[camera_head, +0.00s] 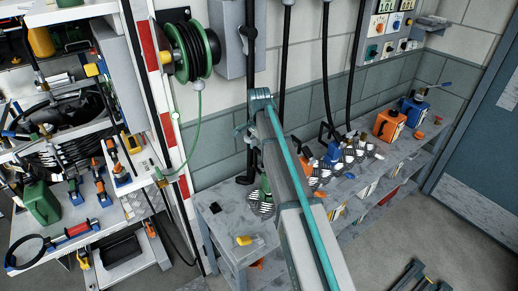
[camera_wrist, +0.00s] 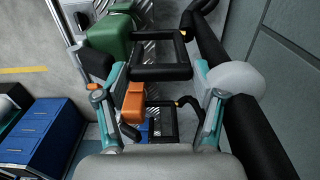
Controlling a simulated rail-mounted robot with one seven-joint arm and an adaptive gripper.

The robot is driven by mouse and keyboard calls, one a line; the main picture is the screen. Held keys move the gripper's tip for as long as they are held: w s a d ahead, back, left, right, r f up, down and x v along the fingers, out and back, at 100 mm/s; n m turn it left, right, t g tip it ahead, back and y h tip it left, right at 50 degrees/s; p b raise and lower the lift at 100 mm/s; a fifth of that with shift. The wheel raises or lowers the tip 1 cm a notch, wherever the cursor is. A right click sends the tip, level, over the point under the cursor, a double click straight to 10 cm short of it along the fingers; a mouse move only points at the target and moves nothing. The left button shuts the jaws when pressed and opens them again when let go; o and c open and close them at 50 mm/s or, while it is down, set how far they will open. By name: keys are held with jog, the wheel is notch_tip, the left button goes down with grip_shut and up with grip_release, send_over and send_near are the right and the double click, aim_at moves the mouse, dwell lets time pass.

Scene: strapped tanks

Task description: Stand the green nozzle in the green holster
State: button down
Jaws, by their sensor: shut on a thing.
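In the wrist view the green nozzle (camera_wrist: 112,36) shows as a green body with a square black guard. My gripper (camera_wrist: 160,74) has its two teal-linked fingers on either side of the guard's thick black bar and is shut on it. In the head view a small green part (camera_head: 265,183) shows just left of my arm, above the bench. My arm covers most of that spot, and my fingertips are hidden there. I cannot make out the green holster clearly, nor whether the nozzle touches it.
A blue nozzle (camera_head: 333,152) and an orange canister (camera_head: 390,124) stand along the bench (camera_head: 226,222). Black hoses (camera_head: 325,70) hang behind. A yellow block (camera_head: 244,240) lies near the front edge.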

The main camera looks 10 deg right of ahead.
jog(key=shift+f+b, duration=0.3)
jog(key=shift+f, duration=0.6)
grip_release()
jog(key=shift+r, duration=0.1)
notch_tip(320, 180, up, 12)
jog(key=shift+f, duration=0.1)
dwell(0.4)
